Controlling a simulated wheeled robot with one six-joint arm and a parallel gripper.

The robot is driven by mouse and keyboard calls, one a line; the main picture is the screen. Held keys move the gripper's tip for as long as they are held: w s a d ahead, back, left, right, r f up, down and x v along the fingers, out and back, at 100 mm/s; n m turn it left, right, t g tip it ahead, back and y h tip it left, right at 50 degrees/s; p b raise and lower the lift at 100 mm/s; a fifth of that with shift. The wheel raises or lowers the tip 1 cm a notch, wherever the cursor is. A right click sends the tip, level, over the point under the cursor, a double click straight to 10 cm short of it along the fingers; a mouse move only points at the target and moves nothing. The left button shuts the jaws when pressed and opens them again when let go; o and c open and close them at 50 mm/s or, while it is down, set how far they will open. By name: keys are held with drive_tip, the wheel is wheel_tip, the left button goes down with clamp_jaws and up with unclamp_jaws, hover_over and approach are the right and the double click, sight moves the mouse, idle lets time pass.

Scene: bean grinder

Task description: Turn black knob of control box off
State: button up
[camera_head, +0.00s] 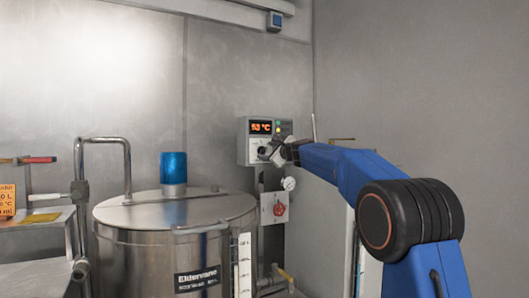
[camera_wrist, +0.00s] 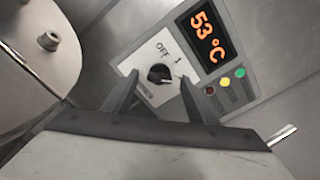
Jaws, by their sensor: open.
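The control box (camera_head: 243,140) is a grey box on the back wall with an orange display reading 53 °C. In the wrist view the control box (camera_wrist: 240,88) appears tilted, with the display at its upper part. The black knob (camera_wrist: 159,74) sits on a white plate marked OFF and 1. It appears turned toward the 1 side, though its exact setting is hard to tell. My gripper (camera_wrist: 156,85) is open, its two fingers to either side of the knob, apart from it. In the head view my gripper (camera_head: 274,150) is in front of the box and partly covers it.
A steel vessel (camera_head: 165,220) with a blue cylinder (camera_head: 173,168) on its lid stands left of the box. A red knob (camera_head: 279,209) on a white plate is below the box. Red, yellow and green lights (camera_wrist: 225,83) line the box. A shelf (camera_head: 35,245) is at far left.

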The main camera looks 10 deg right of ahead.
sight(264, 150)
drive_tip(key=shift+x, duration=1.5)
drive_tip(key=c, duration=1.1)
drive_tip(key=shift+o, duration=0.2)
